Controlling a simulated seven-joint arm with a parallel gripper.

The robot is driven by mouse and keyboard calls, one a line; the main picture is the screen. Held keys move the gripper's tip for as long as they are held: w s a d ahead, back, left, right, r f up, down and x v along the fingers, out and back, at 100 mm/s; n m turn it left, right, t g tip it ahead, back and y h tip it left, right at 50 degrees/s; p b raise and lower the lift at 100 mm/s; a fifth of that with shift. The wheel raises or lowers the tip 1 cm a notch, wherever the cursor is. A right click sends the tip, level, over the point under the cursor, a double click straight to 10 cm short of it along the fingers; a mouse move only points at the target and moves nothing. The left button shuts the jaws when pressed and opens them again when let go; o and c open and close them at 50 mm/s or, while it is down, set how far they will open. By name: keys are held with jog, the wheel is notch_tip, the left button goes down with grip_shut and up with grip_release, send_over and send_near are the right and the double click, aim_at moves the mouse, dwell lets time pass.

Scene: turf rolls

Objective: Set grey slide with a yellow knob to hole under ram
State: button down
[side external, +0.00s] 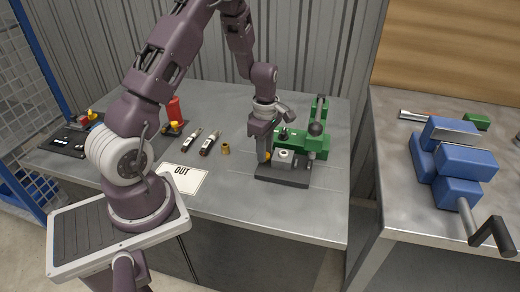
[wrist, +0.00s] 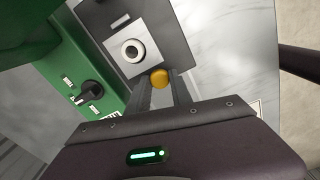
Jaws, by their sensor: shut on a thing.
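The grey slide (side external: 284,157) sits on the dark base of a green press (side external: 314,143). It carries a pale ring around a dark hole, clear in the wrist view (wrist: 131,50). Its yellow knob (wrist: 159,78) is at the slide's near edge, between my fingertips; in the side view the knob (side external: 268,156) shows only as a small spot. My gripper (side external: 265,158) points down, shut on the yellow knob (wrist: 159,78). The ram is not clearly visible; I cannot tell whether the hole lies under it.
A brass cylinder (side external: 226,149), two dark tools (side external: 210,143) and a white OUT sheet (side external: 184,178) lie left of the press. A blue vise (side external: 455,165) is on the right bench. The table front is clear.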

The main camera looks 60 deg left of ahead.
jog(key=c, duration=1.1)
grip_release()
jog(key=shift+c, duration=0.2)
jog(key=shift+r, duration=0.1)
